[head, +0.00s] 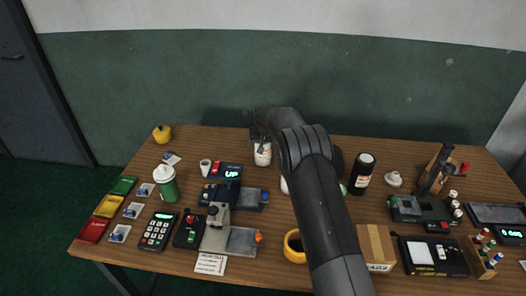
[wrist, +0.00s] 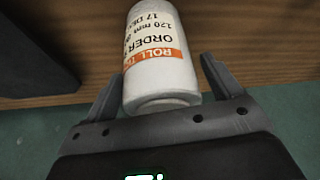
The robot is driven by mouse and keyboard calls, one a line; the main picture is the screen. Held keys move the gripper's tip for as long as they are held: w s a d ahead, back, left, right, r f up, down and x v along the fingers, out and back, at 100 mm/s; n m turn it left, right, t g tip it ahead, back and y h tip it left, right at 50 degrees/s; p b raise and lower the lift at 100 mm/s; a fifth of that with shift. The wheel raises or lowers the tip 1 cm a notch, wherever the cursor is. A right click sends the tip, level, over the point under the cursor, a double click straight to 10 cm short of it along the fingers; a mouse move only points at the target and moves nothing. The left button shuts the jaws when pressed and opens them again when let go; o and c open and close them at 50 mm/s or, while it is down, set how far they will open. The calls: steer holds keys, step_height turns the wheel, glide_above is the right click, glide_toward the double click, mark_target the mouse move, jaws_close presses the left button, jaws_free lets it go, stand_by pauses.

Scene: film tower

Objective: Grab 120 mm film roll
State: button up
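A white film roll (wrist: 160,62) with an orange band and printed label lies between my gripper's fingers in the wrist view. The label is upside down; it shows "ROLL", "ORDER" and what looks like 120 mm. My gripper (wrist: 161,72) is open, with one dark finger on each side of the roll. A gap shows on the right; the left finger is very close to the roll, and I cannot tell whether it touches. In the head view a white cylinder (head: 262,157), likely the same roll, stands upright below my gripper (head: 262,142) at the table's back.
The wooden table (head: 290,225) is crowded. A yellow ring (head: 294,246) lies in front. The green wall (head: 200,85) is behind.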

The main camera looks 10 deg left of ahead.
steer(key=c, duration=1)
steer(key=shift+c, duration=0.7)
steer(key=shift+r, duration=0.1)
